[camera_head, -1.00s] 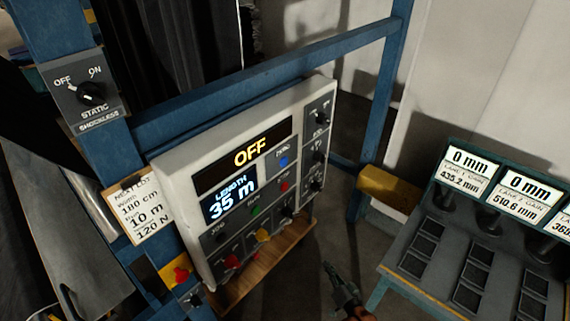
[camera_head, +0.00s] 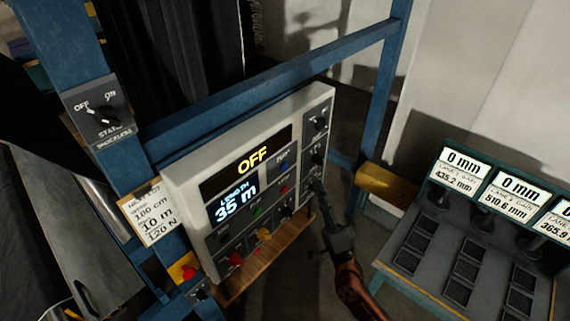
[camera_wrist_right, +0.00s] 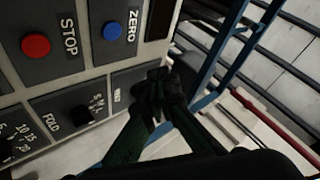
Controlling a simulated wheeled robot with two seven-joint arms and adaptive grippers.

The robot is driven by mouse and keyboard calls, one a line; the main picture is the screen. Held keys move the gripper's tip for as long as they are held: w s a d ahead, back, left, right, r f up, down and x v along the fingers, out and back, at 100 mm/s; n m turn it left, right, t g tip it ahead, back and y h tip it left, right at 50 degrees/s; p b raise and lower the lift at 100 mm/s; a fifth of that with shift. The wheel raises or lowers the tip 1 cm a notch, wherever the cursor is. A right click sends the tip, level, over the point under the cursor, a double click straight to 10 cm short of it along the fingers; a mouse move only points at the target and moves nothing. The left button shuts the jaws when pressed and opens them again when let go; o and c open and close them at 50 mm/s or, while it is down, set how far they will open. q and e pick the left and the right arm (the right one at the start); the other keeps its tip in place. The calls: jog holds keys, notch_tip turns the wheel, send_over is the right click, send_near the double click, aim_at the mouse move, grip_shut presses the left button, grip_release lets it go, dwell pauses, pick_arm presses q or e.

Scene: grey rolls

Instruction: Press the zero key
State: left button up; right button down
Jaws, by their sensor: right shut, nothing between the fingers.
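The zero key is a blue round button (camera_wrist_right: 112,31) beside the label ZERO in the right wrist view. In the head view it is a small blue spot (camera_head: 284,166) on the white control panel (camera_head: 180,190), right of the OFF display. My right gripper (camera_head: 317,188) is in front of the panel's lower right part, its fingers pointing up toward it. In the right wrist view the closed fingertips (camera_wrist_right: 158,80) are empty, below and right of the blue button and apart from it. Whether they touch the panel I cannot tell. My left gripper is not in view.
A red STOP button (camera_wrist_right: 36,45) sits left of the blue one, and a FOLD knob (camera_wrist_right: 81,115) is below. A blue frame (camera_head: 270,85) surrounds the panel. A wooden shelf (camera_head: 262,262) is under it. A console (camera_head: 410,255) with displays stands at the right.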

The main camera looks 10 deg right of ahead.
aim_at(284, 166)
jog(key=shift+r, duration=0.1)
dwell(0.3)
jog(key=w+a, duration=0.5)
jog(key=w, duration=0.2)
jog(key=shift+a, duration=0.25)
jog(key=shift+w+a, duration=0.1)
jog(key=shift+w, duration=0.05)
dwell(1.3)
jog(key=shift+w+a, duration=0.15)
jog(key=shift+w+a, duration=0.25)
jog(key=shift+w, duration=0.1)
dwell(0.9)
jog(key=shift+s+d, duration=0.5)
jog(key=shift+s, duration=0.2)
dwell(0.3)
